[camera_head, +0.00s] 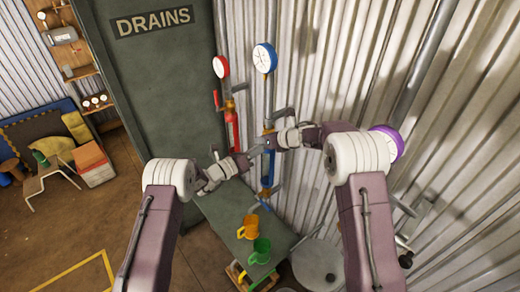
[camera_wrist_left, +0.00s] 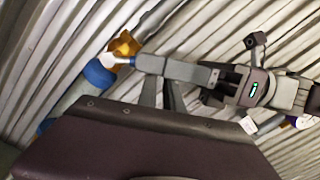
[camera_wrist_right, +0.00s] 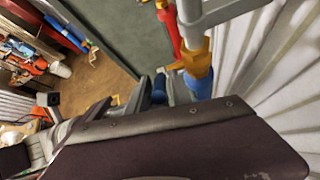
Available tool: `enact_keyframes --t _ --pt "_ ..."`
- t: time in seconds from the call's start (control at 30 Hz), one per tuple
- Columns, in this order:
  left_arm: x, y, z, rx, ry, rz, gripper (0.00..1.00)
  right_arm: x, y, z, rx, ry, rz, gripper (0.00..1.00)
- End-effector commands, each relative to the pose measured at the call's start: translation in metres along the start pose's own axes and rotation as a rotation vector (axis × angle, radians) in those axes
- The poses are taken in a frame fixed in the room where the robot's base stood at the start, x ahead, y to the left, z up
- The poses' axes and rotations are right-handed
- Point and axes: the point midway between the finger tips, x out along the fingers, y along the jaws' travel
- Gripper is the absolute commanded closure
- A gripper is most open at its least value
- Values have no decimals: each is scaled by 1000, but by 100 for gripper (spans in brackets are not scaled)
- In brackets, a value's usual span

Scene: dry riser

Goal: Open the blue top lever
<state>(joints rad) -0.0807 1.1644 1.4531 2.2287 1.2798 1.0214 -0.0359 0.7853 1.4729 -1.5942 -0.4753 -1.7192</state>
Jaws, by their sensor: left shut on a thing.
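The blue riser pipe carries a blue-rimmed gauge (camera_head: 264,57) at its top and runs down the corrugated wall. Its blue valve body (camera_wrist_left: 97,76) and brass fitting (camera_wrist_left: 124,46) show in the left wrist view. My left gripper (camera_head: 251,156) is at the blue riser, shut on what appears to be the blue top lever; the contact is mostly hidden. My right gripper (camera_head: 276,141) meets it from the right. In the right wrist view its fingers stand apart, with a short blue cylinder (camera_wrist_right: 160,88) showing between them; I cannot tell whether they touch it.
A red riser with a red gauge (camera_head: 221,66) stands just left. A purple-rimmed gauge (camera_head: 388,143) is behind my right arm. The green DRAINS door (camera_head: 160,90) is left.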

Motion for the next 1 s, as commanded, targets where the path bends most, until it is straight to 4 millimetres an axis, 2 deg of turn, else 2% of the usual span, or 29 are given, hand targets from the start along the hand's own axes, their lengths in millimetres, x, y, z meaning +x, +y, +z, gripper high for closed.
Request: enact_keyframes --t 0.03,0.23,0.47,0.57,0.67,0.77,0.8,0.87,0.9,0.93,1.0 --pt "-3 9 11 0 -26 27 100 -11 -1 -6 1 12 1 63" --pt "-4 11 10 -3 -23 33 100 -43 -3 -3 1 6 -5 63" --pt "-4 12 8 -5 -20 35 100 -54 -4 -3 2 5 -8 63" --pt "-4 11 7 -6 -18 32 100 -57 0 -2 83 -3 -20 63" --pt "-3 10 6 -6 -16 30 100 -68 7 -8 388 -23 -74 63" --pt "-3 10 5 -6 -15 29 100 -100 -14 -32 949 -84 -247 63" --pt "-3 10 5 -6 -14 28 100 -116 -24 -50 1208 -118 -334 63" --pt "-3 9 5 -6 -14 28 100 -144 -31 -85 1589 -178 -467 63" --pt "-3 9 4 -6 -14 27 100 -162 -31 -111 1835 -224 -559 63" --pt "-3 9 4 -6 -13 27 100 -176 -28 -131 2010 -261 -629 63" --pt "-3 9 4 -6 -13 27 100 -206 -13 -177 2380 -352 -796 63"
